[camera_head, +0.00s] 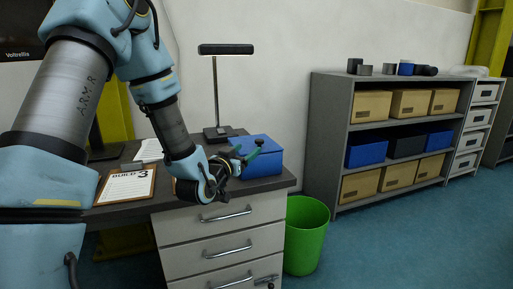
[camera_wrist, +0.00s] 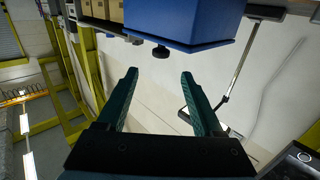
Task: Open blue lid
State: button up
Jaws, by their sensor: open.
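A blue box with a blue lid (camera_head: 262,139) sits on the desk, beside the lamp base. The lid looks shut. In the wrist view the blue box (camera_wrist: 180,14) is at the top, with its rim (camera_wrist: 195,44) and a small dark knob (camera_wrist: 161,51) showing below it. My gripper (camera_head: 248,152) is at the front left of the box and hides part of it. In the wrist view my gripper (camera_wrist: 159,76) is open and empty, its two green fingers apart. The knob shows beyond the fingertips, roughly in line with the gap between them.
The desk (camera_head: 270,184) has drawers with handles (camera_head: 226,214) below the arm. A black lamp (camera_head: 217,90) stands behind the box. A clipboard (camera_head: 127,185) lies to the left. A green bin (camera_head: 306,235) stands right of the desk. A grey shelf (camera_head: 327,130) with boxes is farther right.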

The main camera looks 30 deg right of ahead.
aim_at(257, 141)
jog(key=p+x, duration=0.1)
jog(key=x, duration=0.7)
jog(key=shift+w+d, duration=0.25)
jog(key=shift+w, duration=0.05)
jog(key=shift+c, duration=0.2)
grip_shut()
dwell(0.8)
